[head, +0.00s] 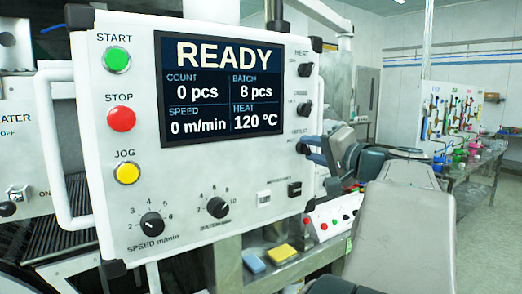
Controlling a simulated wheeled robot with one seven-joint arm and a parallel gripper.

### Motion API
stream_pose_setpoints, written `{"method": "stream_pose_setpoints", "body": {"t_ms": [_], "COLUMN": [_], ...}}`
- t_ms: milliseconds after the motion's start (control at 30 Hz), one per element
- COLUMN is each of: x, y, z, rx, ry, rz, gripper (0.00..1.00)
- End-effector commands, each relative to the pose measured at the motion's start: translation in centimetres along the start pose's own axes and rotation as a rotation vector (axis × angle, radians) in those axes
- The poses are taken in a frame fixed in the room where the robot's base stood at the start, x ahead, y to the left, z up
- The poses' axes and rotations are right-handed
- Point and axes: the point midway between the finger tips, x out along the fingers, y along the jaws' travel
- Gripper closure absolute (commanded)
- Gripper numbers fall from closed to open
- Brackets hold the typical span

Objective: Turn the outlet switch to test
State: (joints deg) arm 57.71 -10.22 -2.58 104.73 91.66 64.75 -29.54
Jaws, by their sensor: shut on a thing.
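The white control panel (200,170) stands upright in the head view. Its right edge carries three small dark selector switches in a column, with tiny labels. The lowest one, the outlet switch (302,147), is largely hidden by my gripper. My gripper (311,149) reaches in from the right, and its blue-grey fingers are shut on this switch. The switch's pointer direction cannot be made out. The screen (222,80) reads READY, 0 pcs, 8 pcs, 0 m/min and 120 °C.
Green start (117,60), red stop (121,118) and yellow jog (126,173) buttons line the panel's left. Two black dials (217,207) sit below the screen. A small button box (333,215), a yellow sponge (282,254) and a blue block (253,264) are below right.

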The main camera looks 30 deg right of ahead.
Motion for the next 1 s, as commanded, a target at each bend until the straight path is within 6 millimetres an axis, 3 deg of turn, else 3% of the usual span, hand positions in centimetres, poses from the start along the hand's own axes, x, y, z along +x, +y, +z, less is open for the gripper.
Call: {"method": "stream_pose_setpoints", "body": {"t_ms": [1000], "x": [0.02], "y": [0.24], "z": [0.13], "rx": [0.843], "ry": [-0.001], "rz": [0.001], "gripper": [0.92]}}
